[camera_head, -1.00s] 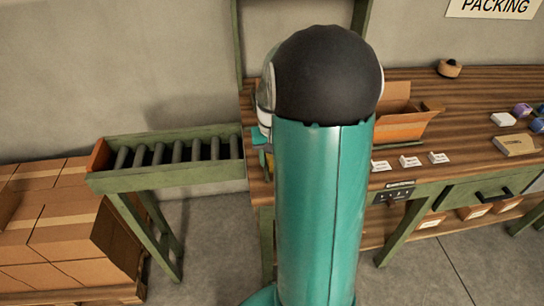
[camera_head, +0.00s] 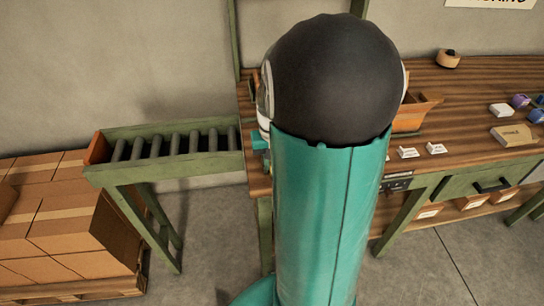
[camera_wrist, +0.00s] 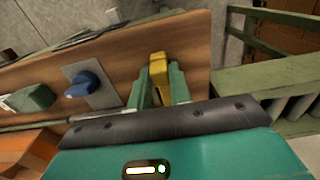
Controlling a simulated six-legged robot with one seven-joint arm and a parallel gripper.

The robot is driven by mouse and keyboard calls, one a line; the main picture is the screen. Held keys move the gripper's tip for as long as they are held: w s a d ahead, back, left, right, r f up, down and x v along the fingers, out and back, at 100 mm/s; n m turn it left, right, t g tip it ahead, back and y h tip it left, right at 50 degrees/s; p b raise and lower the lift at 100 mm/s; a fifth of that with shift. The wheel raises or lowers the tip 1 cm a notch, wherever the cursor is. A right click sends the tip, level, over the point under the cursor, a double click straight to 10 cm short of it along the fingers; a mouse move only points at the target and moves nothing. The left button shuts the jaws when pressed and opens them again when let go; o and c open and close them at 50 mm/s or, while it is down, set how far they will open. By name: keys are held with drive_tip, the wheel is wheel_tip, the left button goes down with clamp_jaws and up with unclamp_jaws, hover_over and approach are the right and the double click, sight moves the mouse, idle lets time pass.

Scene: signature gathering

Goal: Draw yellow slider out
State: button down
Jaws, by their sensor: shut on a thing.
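The yellow slider (camera_wrist: 158,68) shows in the wrist view, on a wooden board (camera_wrist: 120,58). My gripper (camera_wrist: 160,82) has its two green fingers on either side of the slider and is shut on it. The slider's lower part is hidden between the fingers. In the head view my own arm covers the gripper and the slider.
In the wrist view a blue knob (camera_wrist: 86,84) on a grey plate and a green block (camera_wrist: 34,97) sit left of the slider. In the head view a roller conveyor (camera_head: 170,145) stands left of the wooden workbench (camera_head: 460,85), with stacked cartons (camera_head: 60,225) further left.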

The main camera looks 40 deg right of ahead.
drive_tip(key=shift+s+a, duration=0.1)
drive_tip(key=shift+s, duration=0.1)
drive_tip(key=c, duration=1.3)
unclamp_jaws()
drive_tip(key=shift+s+a, duration=0.1)
drive_tip(key=shift+s, duration=0.05)
drive_tip(key=shift+w, duration=0.2)
drive_tip(key=shift+r, duration=0.45)
wheel_tip(320, 180, up, 13)
drive_tip(key=shift+f, duration=0.1)
drive_tip(key=shift+s, duration=0.1)
